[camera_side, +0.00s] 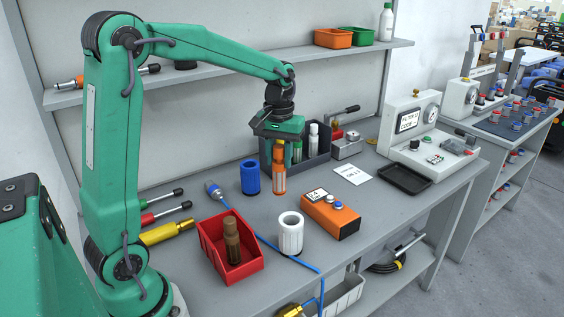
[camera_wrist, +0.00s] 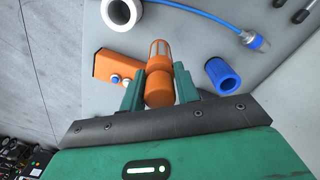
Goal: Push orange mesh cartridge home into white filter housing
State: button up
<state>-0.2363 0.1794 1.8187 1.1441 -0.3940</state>
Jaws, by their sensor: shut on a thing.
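My gripper (camera_side: 280,148) is shut on the orange mesh cartridge (camera_side: 279,178), which hangs upright below it. In the wrist view the cartridge (camera_wrist: 159,62) sits between the two green fingers (camera_wrist: 157,76), with its mesh end pointing away from the palm. The white filter housing (camera_side: 290,236) stands upright on the bench, nearer the side camera than the cartridge and apart from it, with its round opening facing up. It also shows in the wrist view (camera_wrist: 108,12), cut off at the top edge. How high the cartridge's lower end is above the bench is hard to tell.
A blue cylinder (camera_side: 250,178) stands just left of the cartridge. A red bin (camera_side: 240,268) with a brown cartridge (camera_side: 232,240) lies left of the housing. An orange box (camera_side: 329,214) sits to its right. A blue cable (camera_side: 264,240) runs behind the housing. A dark rack (camera_side: 322,150) stands behind.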

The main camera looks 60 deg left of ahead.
jog(key=s+d+r+m, duration=0.2)
jog(key=d+r, duration=0.1)
jog(key=d, duration=0.5)
jog(key=shift+s+d+m, duration=0.2)
jog(key=shift+d+m, duration=0.15)
jog(key=shift+m, duration=0.05)
jog(key=shift+f, duration=0.25)
jog(key=shift+f, duration=1.65)
send_over(291, 235)
jog(key=w+a, duration=0.2)
notch_tip(291, 235, down, 9)
jog(key=shift+a, duration=0.2)
dwell(3.3)
jog(key=o, duration=1.1)
jog(key=shift+s+f, duration=0.1)
jog(key=shift+s, duration=0.05)
